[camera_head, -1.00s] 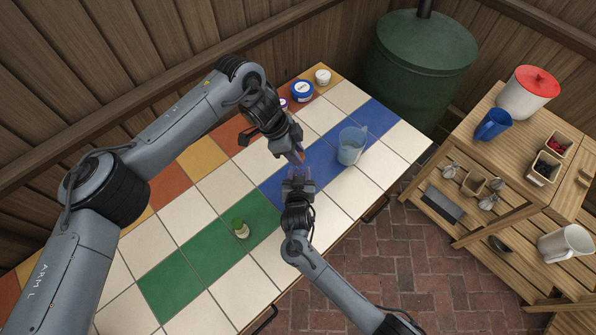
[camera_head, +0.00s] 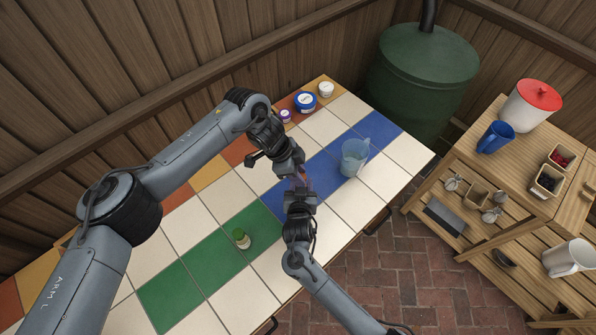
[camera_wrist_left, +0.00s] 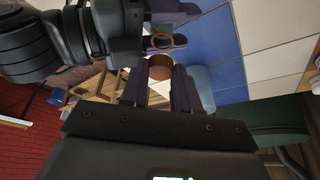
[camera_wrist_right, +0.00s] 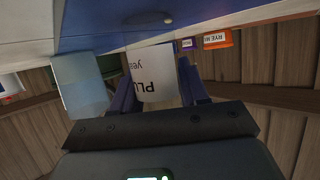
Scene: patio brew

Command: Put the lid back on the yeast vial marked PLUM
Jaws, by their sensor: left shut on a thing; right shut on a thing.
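The vial (camera_wrist_right: 152,75) is upside down in the right wrist view, its white label showing "PLU" and part of a second word. My right gripper (camera_head: 300,194) is shut on the vial above the table. The vial's round open mouth (camera_wrist_left: 161,42) faces my left gripper in the left wrist view. My left gripper (camera_head: 299,177) is shut on a brown round lid (camera_wrist_left: 161,68), which sits between its fingertips close to the mouth. Lid and mouth look apart in the left wrist view. In the head view, the fingers largely hide both.
A clear blue jug (camera_head: 354,158) stands right of the grippers. A purple-lidded jar (camera_head: 285,116), a blue tub (camera_head: 305,101) and a white tub (camera_head: 326,90) line the back. A wooden cart (camera_head: 515,180) stands at right.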

